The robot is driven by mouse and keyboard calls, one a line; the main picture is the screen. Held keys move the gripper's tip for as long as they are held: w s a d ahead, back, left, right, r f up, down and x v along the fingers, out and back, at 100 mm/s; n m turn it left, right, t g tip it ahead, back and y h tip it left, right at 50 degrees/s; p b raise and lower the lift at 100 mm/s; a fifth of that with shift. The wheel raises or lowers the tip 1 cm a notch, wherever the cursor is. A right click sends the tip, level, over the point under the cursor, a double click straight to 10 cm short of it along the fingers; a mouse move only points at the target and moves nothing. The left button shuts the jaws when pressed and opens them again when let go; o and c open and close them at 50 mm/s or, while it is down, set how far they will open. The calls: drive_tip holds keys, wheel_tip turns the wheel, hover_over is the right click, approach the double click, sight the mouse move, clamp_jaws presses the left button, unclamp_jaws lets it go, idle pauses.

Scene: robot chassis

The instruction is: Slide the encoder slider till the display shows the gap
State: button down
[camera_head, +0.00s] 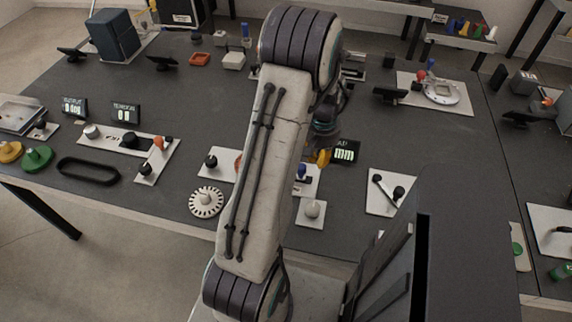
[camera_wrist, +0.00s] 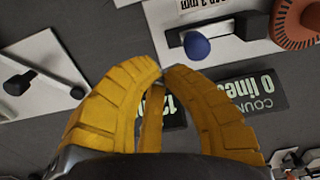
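The slider's blue knob (camera_wrist: 197,46) stands on a black track on a white plate (camera_wrist: 235,22) in the wrist view. In the head view the blue knob (camera_head: 302,171) is left of my gripper. My gripper (camera_wrist: 162,72) has yellow fingers whose tips are nearly together, with nothing seen between them; the tips are apart from the knob in the picture. In the head view the gripper (camera_head: 323,158) is partly behind my arm. The gap display (camera_head: 345,152) shows "mm"; its number is hidden. In the wrist view the fingers cover most of a display (camera_wrist: 172,115).
An orange toothed disc (camera_wrist: 297,22) is at the right end of the slider plate. A count display (camera_wrist: 262,92) reads "0 lines". A white plate with a black lever (camera_wrist: 35,70) is on the left. A toothed white wheel (camera_head: 206,202) lies near the table's front edge.

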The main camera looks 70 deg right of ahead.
drive_tip(key=shift+f, duration=0.15)
drive_tip(key=shift+f+b, duration=2.6)
drive_tip(key=shift+f, duration=0.3)
drive_tip(key=shift+w+a+f, duration=0.1)
drive_tip(key=shift+w+a, duration=0.05)
drive_tip(key=shift+w, duration=0.35)
drive_tip(key=shift+s, duration=0.55)
idle(0.3)
wheel_tip(320, 180, up, 8)
drive_tip(key=p, duration=0.5)
drive_tip(key=shift+r, duration=0.2)
idle(0.9)
